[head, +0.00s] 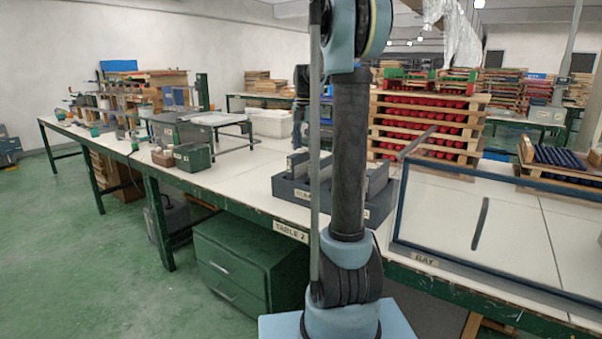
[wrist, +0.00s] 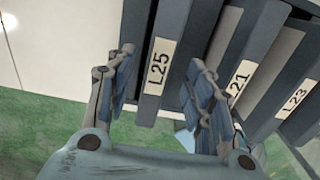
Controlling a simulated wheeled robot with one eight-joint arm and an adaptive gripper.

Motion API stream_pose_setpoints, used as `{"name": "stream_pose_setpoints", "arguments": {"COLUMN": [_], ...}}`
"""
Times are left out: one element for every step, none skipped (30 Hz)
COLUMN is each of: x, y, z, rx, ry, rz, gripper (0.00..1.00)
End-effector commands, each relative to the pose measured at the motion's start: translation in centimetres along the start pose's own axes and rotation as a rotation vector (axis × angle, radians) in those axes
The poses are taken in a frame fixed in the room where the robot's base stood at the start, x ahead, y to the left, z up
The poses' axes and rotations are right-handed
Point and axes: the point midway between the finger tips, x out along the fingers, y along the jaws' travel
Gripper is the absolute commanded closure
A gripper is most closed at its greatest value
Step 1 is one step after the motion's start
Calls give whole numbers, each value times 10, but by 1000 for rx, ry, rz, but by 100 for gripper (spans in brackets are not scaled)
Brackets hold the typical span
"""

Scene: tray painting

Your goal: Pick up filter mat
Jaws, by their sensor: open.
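In the wrist view my gripper (wrist: 165,62) is open. Its two padded fingers stand on either side of a slim dark blue-grey piece with a white L25 label (wrist: 159,66). I see nothing gripped, and cannot tell whether either finger touches the piece. More labelled pieces, ending in 21 (wrist: 239,80) and reading L23 (wrist: 292,102), stand in a row to the right. No piece is clearly marked as the filter mat. In the head view a dark slotted holder (head: 288,190) with grey upright pieces stands on the table, partly hidden by my arm. My gripper is not clearly visible there.
The white table (head: 250,172) has a TABLE 2 label on its front edge. A blue-framed area marked BAY (head: 424,259) lies to the right, with free surface inside. A wooden rack with red rolls (head: 425,112) stands behind. Grey-green boxes (head: 192,157) stand to the left.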

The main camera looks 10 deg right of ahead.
Motion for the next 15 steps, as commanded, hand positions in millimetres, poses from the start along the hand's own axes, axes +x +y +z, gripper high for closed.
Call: {"name": "stream_pose_setpoints", "arguments": {"x": [8,12,18,22,25,29,31,33,35,35,36,36,36,36,36], "y": [2,2,3,3,2,2,2,2,2,2,2,2,2,2,2], "z": [1,1,2,2,2,1,1,1,1,1,1,1,1,1,1], "rx": [0,0,0,0,0,0,0,0,0,0,0,0,0,0,0], "ry": [0,0,0,0,0,0,0,0,0,0,0,0,0,0,0], "rz": [0,0,0,0,0,0,0,0,0,0,0,0,0,0,0], "gripper": [52,52,52,52,52,52,52,52,52,52,52,52,52,52,52]}}
